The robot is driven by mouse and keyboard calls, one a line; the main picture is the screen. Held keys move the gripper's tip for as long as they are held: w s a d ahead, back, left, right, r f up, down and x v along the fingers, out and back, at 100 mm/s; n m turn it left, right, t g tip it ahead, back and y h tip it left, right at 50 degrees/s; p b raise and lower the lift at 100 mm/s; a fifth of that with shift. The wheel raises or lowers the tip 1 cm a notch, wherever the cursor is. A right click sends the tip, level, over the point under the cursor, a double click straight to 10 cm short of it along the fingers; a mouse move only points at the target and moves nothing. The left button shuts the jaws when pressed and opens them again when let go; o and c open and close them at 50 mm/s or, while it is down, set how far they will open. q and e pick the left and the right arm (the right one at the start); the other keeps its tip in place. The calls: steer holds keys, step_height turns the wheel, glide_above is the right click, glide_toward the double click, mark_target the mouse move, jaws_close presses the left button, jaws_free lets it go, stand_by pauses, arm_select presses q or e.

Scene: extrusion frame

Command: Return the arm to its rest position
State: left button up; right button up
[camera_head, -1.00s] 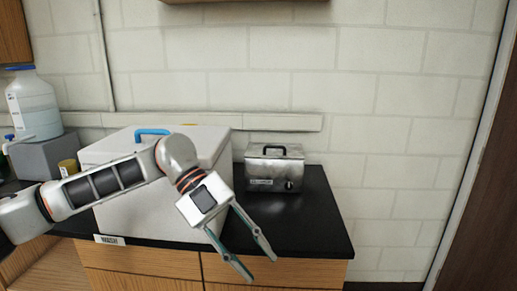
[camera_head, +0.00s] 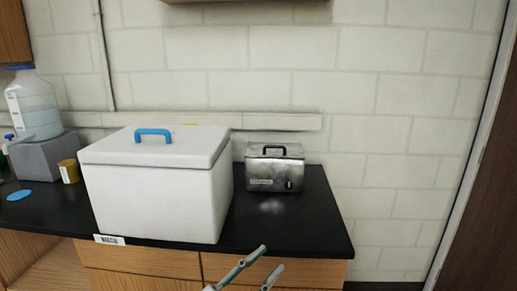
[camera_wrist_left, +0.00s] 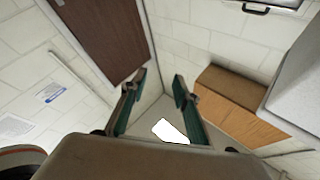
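My left gripper (camera_head: 257,270) shows at the bottom of the head view, below the front edge of the counter. Only its fingers show there; the arm behind them is out of the picture. In the left wrist view its two green fingers (camera_wrist_left: 158,95) stand well apart with nothing between them. It is open and empty, clear of the counter. My right gripper is in neither view.
A white box (camera_head: 160,195) with a blue-handled lid stands on the black counter (camera_head: 310,225). A metal box (camera_head: 273,172) with a black handle stands right of it. A carboy (camera_head: 34,105) and yellow can (camera_head: 69,171) are at left.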

arm_select(q)
steer(key=s+a+f+n+t+y, duration=0.15)
steer(key=a+f+n+y, duration=0.35)
steer(key=f, duration=0.5)
steer(key=s+a+f+n+y, duration=0.25)
steer(key=a+f+y, duration=0.4)
steer(key=f, duration=0.35)
steer(key=s+a+f+n+g+y, duration=0.1)
steer(key=s+a+f+g+y, duration=0.1)
steer(key=s+a+f, duration=0.3)
steer(key=s+a+f+n+g+y, duration=0.1)
steer(key=s+a+f+n+g, duration=0.1)
steer(key=s+a+f, duration=0.3)
steer(key=s+f, duration=0.3)
steer(key=f, duration=0.2)
steer(key=shift+s+g+y, duration=0.15)
steer(key=shift+g+y, duration=0.2)
